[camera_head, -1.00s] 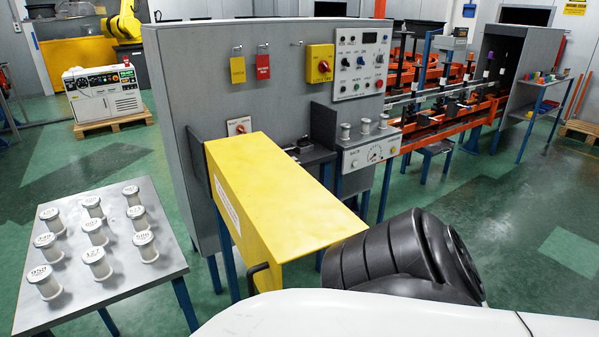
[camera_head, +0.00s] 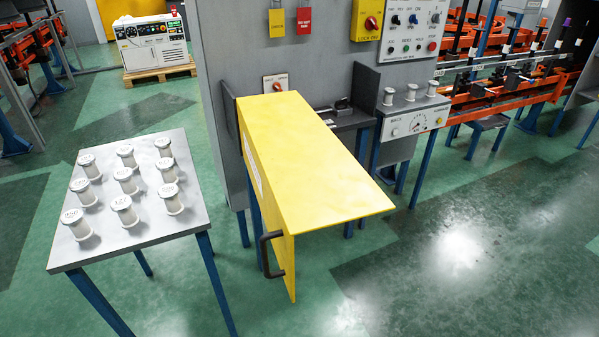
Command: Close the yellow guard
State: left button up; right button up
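The yellow guard (camera_head: 310,165) is an angled sheet with a flat top and a side face that hangs down. It sticks out toward me from the grey machine panel (camera_head: 231,60), swung away from it. A black handle (camera_head: 268,255) sits on the lower near part of its side face. Behind the guard a dark recess with small parts (camera_head: 342,114) shows on the machine, partly hidden by the guard. Neither of my grippers is in view, and nothing touches the guard.
A grey table (camera_head: 135,218) with several white spools stands at the left, with a gap between it and the guard. A white control box (camera_head: 414,123) with spools on top is right of the guard. Green floor (camera_head: 470,250) is clear at the front right.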

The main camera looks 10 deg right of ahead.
aim_at(303, 178)
jog(key=z, duration=1.25)
jog(key=k, duration=1.15)
jog(key=u, duration=1.55)
jog(key=i, duration=0.5)
jog(key=u, duration=0.05)
